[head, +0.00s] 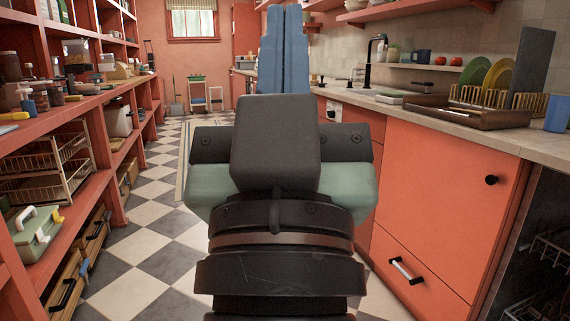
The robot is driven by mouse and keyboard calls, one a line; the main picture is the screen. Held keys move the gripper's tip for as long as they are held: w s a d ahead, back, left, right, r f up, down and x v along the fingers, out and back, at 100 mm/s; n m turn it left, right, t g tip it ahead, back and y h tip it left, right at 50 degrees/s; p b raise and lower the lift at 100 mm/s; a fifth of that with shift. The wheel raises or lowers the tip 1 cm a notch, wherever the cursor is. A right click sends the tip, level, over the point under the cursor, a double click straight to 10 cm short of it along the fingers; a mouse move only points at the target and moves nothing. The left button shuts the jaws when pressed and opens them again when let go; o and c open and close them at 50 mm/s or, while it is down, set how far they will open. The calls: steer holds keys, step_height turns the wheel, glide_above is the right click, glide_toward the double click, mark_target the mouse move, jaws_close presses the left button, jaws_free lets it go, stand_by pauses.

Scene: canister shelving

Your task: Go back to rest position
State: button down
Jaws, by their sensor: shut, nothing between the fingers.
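My gripper (285,38) is at the top middle of the head view, beyond the dark block of my wrist. Its blue fingers point up and away from me and lie together, shut. I see nothing held between them. My arm fills the lower middle of the view and hides part of the aisle floor. The gripper is over the aisle, apart from the shelves (88,199) on the left and the counter (455,135) on the right.
The shelves hold jars, wire baskets (38,172) and a green box (33,232). On the counter are a dish rack (478,97), a tray (470,116) and a black faucet (370,62). The checkered floor (150,225) is clear. A small cart (206,94) stands far back.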

step_height(320, 180, up, 40)
steer(key=s+p, duration=0.2)
steer(key=p, duration=3.5)
steer(key=shift+t+p, duration=0.3)
steer(key=shift+t, duration=0.1)
